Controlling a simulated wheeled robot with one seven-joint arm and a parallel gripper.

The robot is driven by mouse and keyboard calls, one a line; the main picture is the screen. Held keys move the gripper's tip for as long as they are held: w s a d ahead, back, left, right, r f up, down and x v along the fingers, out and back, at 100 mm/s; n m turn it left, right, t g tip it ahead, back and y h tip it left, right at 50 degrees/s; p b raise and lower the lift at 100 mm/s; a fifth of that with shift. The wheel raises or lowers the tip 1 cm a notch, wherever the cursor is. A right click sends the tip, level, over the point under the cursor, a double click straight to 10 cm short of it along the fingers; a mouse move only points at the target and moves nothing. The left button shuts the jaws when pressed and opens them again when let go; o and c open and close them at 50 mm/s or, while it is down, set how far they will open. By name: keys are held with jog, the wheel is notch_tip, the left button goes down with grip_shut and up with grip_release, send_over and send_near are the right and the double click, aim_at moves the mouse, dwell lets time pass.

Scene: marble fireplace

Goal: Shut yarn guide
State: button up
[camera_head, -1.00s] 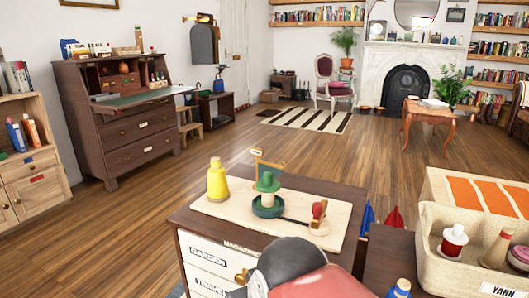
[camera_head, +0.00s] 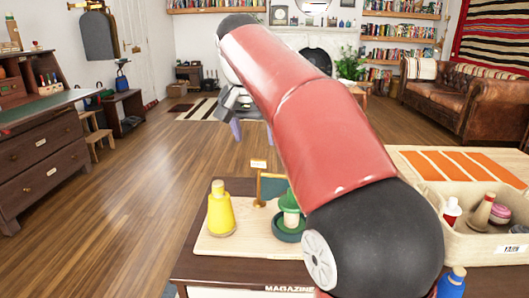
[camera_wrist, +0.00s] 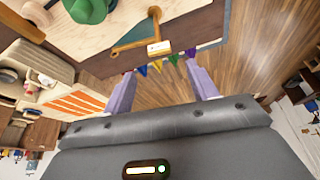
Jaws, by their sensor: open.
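The yarn guide (camera_head: 260,186) is a brass-coloured post and arm with a small pale label, standing on a light board beside a green spool (camera_head: 290,212). In the wrist view the guide (camera_wrist: 137,38) is near the top, with the green spool (camera_wrist: 90,10) to its left. The arm of the guide reaches toward the spool; whether it touches it I cannot tell. My gripper (camera_head: 252,132) is open and empty, high and beyond the board. In the wrist view my gripper's two purple fingers (camera_wrist: 158,75) are apart, beyond the label. My arm hides the board's right part.
A yellow bottle-shaped piece (camera_head: 220,212) stands left of the guide on the board. A yarn basket (camera_head: 480,249) and a blue bottle (camera_head: 451,284) are at the right. Coloured pennants (camera_wrist: 157,65) hang along the cabinet edge.

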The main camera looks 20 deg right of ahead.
aim_at(258, 159)
jog(key=b+x, duration=0.1)
jog(key=x, duration=0.6)
jog(key=shift+w+d+f, duration=0.1)
jog(key=shift+f, duration=0.1)
grip_shut()
